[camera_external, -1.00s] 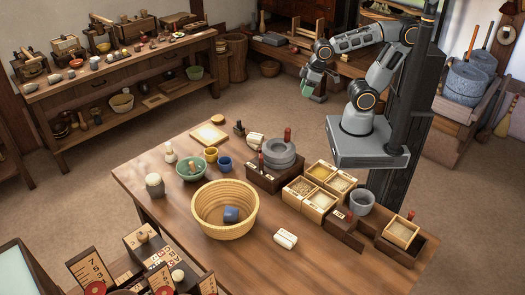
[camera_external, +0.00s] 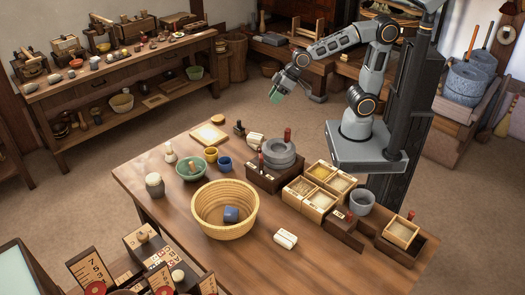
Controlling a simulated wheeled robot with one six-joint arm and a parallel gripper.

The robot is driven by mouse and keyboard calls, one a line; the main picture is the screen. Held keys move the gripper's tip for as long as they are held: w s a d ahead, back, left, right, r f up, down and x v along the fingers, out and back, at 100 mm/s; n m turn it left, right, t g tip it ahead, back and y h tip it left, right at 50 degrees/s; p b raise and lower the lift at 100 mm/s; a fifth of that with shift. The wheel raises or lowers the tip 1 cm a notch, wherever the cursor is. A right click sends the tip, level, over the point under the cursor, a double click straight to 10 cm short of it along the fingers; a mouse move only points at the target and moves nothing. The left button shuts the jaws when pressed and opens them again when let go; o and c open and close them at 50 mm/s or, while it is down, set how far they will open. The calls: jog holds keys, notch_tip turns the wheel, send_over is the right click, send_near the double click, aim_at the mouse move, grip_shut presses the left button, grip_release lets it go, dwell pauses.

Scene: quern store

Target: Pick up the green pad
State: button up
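A small green piece, which looks like the green pad (camera_external: 276,96), is at the tip of my gripper (camera_external: 279,90). My gripper is in the air beyond the far edge of the front table, left of my arm's base. The fingers look closed around the green pad, and it hangs clear of any surface. The fingertips are small in this view, and the far side of the pad is hidden.
The front table (camera_external: 150,195) holds a yellow basket (camera_external: 226,227) with a blue block (camera_external: 231,214) inside, a grey quern (camera_external: 278,152), wooden boxes (camera_external: 319,201), bowls and cups. A side bench (camera_external: 130,62) stands at back left. Open floor (camera_external: 140,130) lies between them.

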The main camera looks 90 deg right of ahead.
jog(key=w+a+f+t+b, duration=0.2)
jog(key=w+a+f, duration=0.15)
jog(key=w, duration=0.45)
jog(key=w+a+f+t+b, duration=0.25)
jog(key=w+a, duration=0.25)
jog(key=w, duration=0.4)
jog(key=m+t+h+b, duration=0.2)
jog(key=m+b, duration=0.1)
send_over(196, 170)
jog(key=s+d, duration=0.1)
jog(key=s, duration=0.5)
notch_tip(196, 170, down, 12)
jog(key=shift+p+x, duration=0.35)
jog(key=shift+x, duration=3.05)
grip_shut()
